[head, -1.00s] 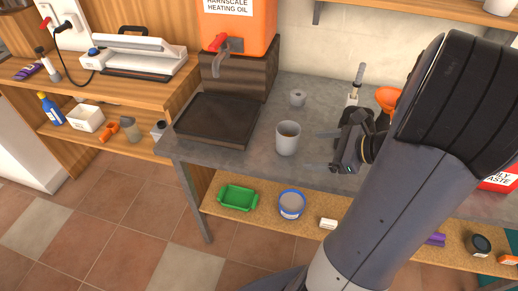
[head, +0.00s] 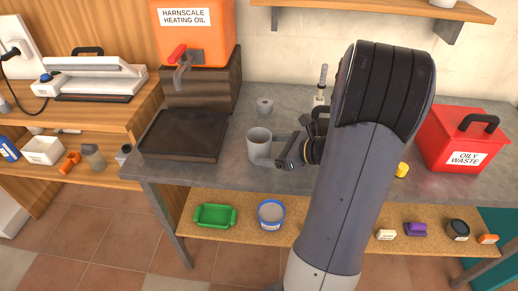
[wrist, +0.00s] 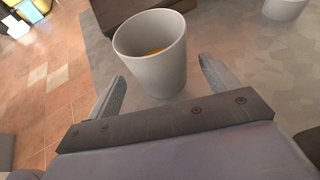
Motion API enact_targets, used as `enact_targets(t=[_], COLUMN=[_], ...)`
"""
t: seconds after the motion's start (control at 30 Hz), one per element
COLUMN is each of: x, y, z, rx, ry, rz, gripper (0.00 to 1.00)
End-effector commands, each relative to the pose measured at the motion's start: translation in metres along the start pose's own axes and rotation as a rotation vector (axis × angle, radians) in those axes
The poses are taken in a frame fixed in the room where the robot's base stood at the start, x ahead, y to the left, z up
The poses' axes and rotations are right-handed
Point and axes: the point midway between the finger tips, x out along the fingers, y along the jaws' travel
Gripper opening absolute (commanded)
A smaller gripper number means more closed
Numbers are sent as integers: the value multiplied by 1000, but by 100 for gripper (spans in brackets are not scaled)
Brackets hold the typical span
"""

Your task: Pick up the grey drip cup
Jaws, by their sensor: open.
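The grey drip cup (head: 259,146) stands upright on the grey metal bench, right of the black drip tray. In the wrist view the cup (wrist: 154,62) is close ahead, and some orange-yellow liquid shows inside it. My gripper (head: 268,150) is at the cup from the right in the head view. In the wrist view my gripper (wrist: 162,84) is open, with one finger on each side of the cup's lower part. I see no clear contact between the fingers and the cup.
The drip tray (head: 184,134) lies below the tap of the orange oil tank (head: 196,38). A small grey cylinder (head: 265,106) stands behind the cup. A red oily waste bin (head: 455,140) is at the right. The bench's front edge is close to the cup.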

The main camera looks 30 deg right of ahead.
Motion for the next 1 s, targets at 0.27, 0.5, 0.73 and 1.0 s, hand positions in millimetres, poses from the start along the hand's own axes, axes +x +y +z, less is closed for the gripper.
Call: enact_targets(t=[0.27,0.5,0.73,1.0], x=[27,27,27,27], y=[0,0,0,0], z=[-1,0,-1,-1], rx=[0,0,0,-1], ry=[0,0,1,1], rz=[0,0,0,0], gripper=[83,80,61,39])
